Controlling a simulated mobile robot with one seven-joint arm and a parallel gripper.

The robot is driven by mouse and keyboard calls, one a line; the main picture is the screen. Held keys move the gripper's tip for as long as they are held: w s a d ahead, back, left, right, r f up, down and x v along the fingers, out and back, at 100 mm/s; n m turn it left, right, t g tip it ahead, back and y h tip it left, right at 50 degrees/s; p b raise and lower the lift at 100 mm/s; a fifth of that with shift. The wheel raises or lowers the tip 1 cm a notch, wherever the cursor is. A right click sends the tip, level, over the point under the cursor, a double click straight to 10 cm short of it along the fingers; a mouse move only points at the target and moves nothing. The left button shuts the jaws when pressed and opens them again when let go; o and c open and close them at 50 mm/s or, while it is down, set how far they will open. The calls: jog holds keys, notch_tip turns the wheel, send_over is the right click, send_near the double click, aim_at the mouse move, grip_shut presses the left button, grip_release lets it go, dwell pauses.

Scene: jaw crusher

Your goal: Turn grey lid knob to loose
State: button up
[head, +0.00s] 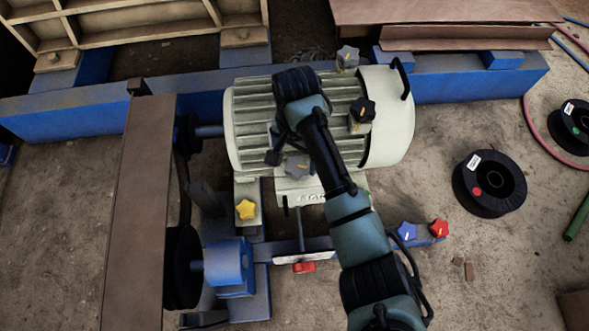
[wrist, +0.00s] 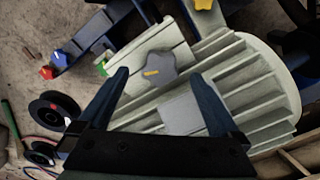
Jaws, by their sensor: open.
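A grey star-shaped knob (head: 298,165) sits on the near side of the pale motor (head: 388,145). In the wrist view the grey knob (wrist: 160,67) has a short orange mark lying nearly level in the picture. My gripper (wrist: 161,78) is open and empty, with one finger at each side of the knob in that view. The fingers look nearer to the camera than the knob, and I see no contact. In the head view my arm and gripper (head: 284,150) cover part of the motor. A second greyish knob (head: 347,57) is at the motor's far edge.
A black knob (head: 362,110) is on the motor. A yellow knob (head: 246,209) is nearer left; blue (head: 406,231) and red (head: 439,229) knobs stand at the right on a blue bar. A brown belt guard (head: 136,200) rises at left. Black spools (head: 489,183) lie right.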

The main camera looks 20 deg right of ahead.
aim_at(295, 168)
notch_tip(295, 168, down, 5)
jog(key=shift+r+b, duration=0.15)
jog(key=shift+b, duration=0.9)
jog(key=c, duration=1.4)
jog(key=p, duration=0.2)
jog(key=r+p, duration=0.1)
jog(key=p, duration=0.1)
jog(key=shift+w+n, duration=0.2)
jog(key=shift+n, duration=0.1)
jog(key=shift+f+n+p, duration=0.1)
jog(key=shift+n+p, duration=0.2)
jog(key=shift+p, duration=0.55)
jog(key=shift+s+f+p, duration=0.1)
jog(key=shift+f+p, duration=0.2)
